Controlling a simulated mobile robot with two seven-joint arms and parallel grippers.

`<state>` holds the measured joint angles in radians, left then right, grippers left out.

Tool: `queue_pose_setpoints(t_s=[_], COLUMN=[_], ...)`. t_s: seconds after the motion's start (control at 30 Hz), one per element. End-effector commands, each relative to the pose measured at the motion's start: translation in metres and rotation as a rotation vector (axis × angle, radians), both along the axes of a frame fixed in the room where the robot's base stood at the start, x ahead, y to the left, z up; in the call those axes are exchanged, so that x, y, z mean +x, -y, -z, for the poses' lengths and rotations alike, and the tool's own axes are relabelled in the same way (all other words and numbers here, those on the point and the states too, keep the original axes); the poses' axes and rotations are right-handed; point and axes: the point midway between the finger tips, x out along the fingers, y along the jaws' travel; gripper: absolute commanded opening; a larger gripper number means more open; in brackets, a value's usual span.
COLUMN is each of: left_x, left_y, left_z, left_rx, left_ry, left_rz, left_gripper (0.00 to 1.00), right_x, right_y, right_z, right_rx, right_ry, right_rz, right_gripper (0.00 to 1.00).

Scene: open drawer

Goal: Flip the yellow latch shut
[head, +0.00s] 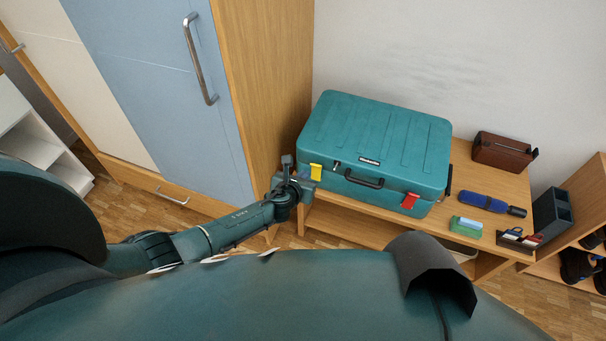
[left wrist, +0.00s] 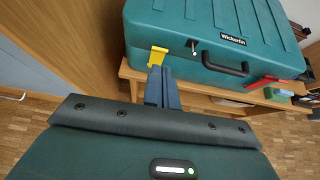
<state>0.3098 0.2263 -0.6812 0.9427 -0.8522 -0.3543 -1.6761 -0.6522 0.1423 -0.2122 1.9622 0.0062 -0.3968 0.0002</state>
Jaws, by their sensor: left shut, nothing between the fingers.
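The teal case (head: 375,145) lies with its lid down on a wooden bench. Its yellow latch (head: 316,172) is on the front face at the left, and its red latch (head: 410,200) is on the front at the right. My left gripper (head: 289,166) is shut and empty, just left of the yellow latch in the head view. In the left wrist view, the fingertips (left wrist: 162,72) are right below the yellow latch (left wrist: 157,55), which sticks out from the case front. I cannot tell whether they touch. My right gripper is not in view.
A tall cabinet (head: 270,90) stands close on the left of the case. The bench (head: 350,212) also carries a brown box (head: 503,151), a blue flashlight (head: 482,202), a green-and-blue block (head: 466,227) and a small tray. A black handle (head: 364,180) sits between the latches.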

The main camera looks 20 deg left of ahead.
Motion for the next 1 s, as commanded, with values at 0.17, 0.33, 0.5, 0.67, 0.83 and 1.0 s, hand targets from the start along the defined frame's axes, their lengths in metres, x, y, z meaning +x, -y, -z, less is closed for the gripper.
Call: queue_pose_setpoints(t_s=[0.17, 0.33, 0.5, 0.67, 0.83, 1.0], left_x=[-0.003, -0.004, -0.004, -0.004, -0.005, -0.025], left_y=[0.001, 0.002, 0.002, 0.002, 0.003, 0.012], left_z=[-0.005, -0.007, -0.007, -0.007, -0.007, -0.014], left_rx=[-0.002, -0.002, -0.002, -0.002, -0.010, -0.225], left_ry=[-0.006, -0.009, -0.009, -0.009, -0.010, -0.031], left_rz=[0.005, 0.007, 0.007, 0.007, 0.002, -0.180], left_gripper=[0.00, 0.00, 0.00, 0.00, 0.00, 0.00], right_x=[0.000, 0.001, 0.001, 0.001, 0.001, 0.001], right_y=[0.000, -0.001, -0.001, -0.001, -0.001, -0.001], right_z=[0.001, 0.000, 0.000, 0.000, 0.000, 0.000], right_rx=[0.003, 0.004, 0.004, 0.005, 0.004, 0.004], right_ry=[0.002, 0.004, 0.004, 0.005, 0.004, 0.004], right_rz=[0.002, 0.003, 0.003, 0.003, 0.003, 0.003], right_gripper=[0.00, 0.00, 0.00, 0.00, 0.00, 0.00])
